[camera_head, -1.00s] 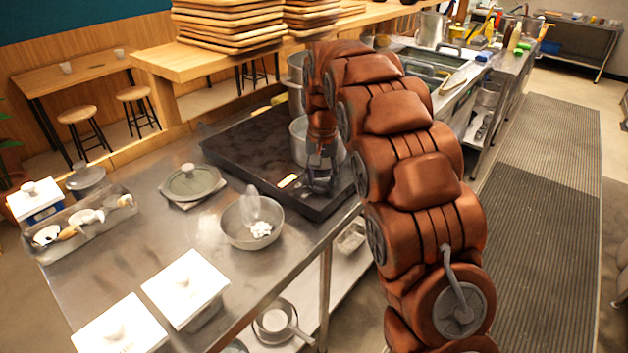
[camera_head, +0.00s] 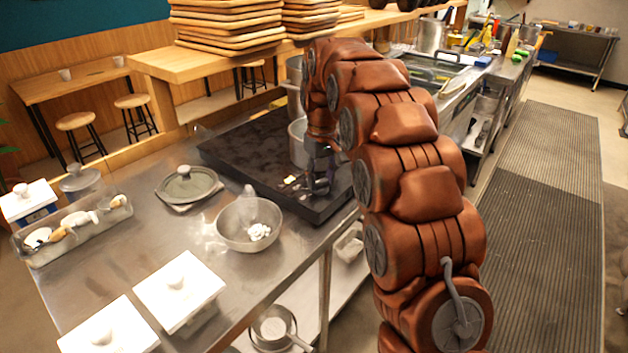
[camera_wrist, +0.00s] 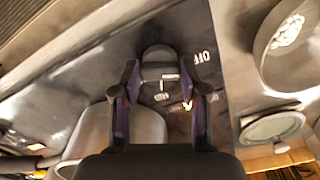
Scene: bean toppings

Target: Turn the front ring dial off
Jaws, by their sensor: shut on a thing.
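The black stove (camera_head: 245,150) sits on the steel counter. My gripper (camera_head: 318,188) is low over its right front part. In the wrist view, a dark rounded dial (camera_wrist: 158,56) shows between the two fingers of my gripper (camera_wrist: 161,78), with white "OFF" lettering just right of it. The fingers are shut on the dial, one at each side. In the head view, my gripper and arm hide the dial. Its exact pointer angle cannot be told.
A metal pot (camera_head: 297,152) stands on the stove right behind my gripper, partly hidden by my arm. A metal bowl (camera_head: 232,234) with white pieces stands left of the stove. A lidded dish (camera_head: 186,184) and white-lidded containers (camera_head: 178,290) stand farther left.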

